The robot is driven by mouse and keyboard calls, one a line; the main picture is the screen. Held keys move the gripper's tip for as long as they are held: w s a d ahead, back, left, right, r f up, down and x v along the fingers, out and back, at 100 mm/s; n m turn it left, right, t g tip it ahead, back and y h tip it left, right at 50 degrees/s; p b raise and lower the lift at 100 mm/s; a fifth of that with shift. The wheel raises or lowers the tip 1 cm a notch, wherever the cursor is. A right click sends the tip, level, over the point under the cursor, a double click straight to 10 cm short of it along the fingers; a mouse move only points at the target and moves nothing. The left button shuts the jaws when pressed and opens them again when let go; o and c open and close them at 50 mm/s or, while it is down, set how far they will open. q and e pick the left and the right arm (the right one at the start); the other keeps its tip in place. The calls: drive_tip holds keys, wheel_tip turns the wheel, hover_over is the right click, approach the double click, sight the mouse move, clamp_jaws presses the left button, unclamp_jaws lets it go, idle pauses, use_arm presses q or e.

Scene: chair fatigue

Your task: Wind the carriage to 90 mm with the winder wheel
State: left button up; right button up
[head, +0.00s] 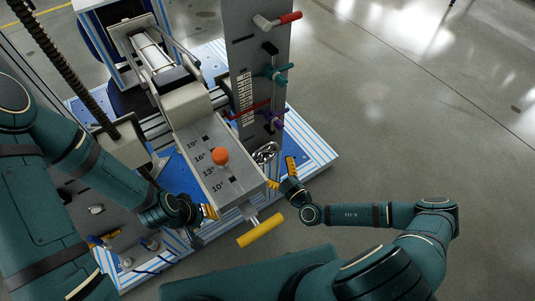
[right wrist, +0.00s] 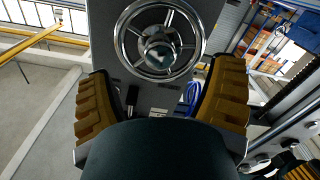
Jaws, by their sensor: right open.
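The winder wheel (head: 265,152) is a chrome spoked handwheel at the foot of the upright grey panel. It also shows large at the top of the right wrist view (right wrist: 160,40), with a dark hub. My right gripper (head: 281,174) is open, with its yellow-padded fingers spread near the wheel. In the right wrist view, the wheel lies ahead of the fingers, between and beyond their tips; no contact shows. A pale block (head: 184,104) on rails may be the carriage; I cannot tell its position in mm. My left gripper (head: 205,212) is beside the grey angle-marked box, its opening unclear.
The angle-marked box (head: 234,190) carries an orange knob (head: 220,156) and a yellow bar handle (head: 261,230). The upright panel (head: 252,45) has red, teal and purple handles and a white marked strip (head: 245,93). Open floor (head: 430,110) lies to the right.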

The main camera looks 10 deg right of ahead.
drive_tip(key=n+p, duration=0.1)
drive_tip(key=n, duration=0.1)
drive_tip(key=n+p, duration=0.2)
drive_tip(key=shift+r+n, duration=0.3)
drive_tip(key=shift+r, duration=0.05)
drive_tip(key=shift+f+n+p, duration=0.1)
drive_tip(key=shift+n+p, duration=0.75)
drive_tip(key=shift+n, duration=0.15)
drive_tip(key=shift+f+n, duration=0.2)
drive_tip(key=shift+n, duration=0.1)
drive_tip(key=n+p, duration=0.2)
drive_tip(key=n, duration=0.1)
drive_tip(key=n+p, duration=0.2)
drive_tip(key=shift+r, duration=0.3)
drive_tip(key=n+p, duration=0.1)
drive_tip(key=n, duration=0.1)
drive_tip(key=shift+f+n, duration=0.15)
drive_tip(key=shift+n, duration=0.15)
drive_tip(key=shift+f+n, duration=0.15)
drive_tip(key=shift+n, duration=0.25)
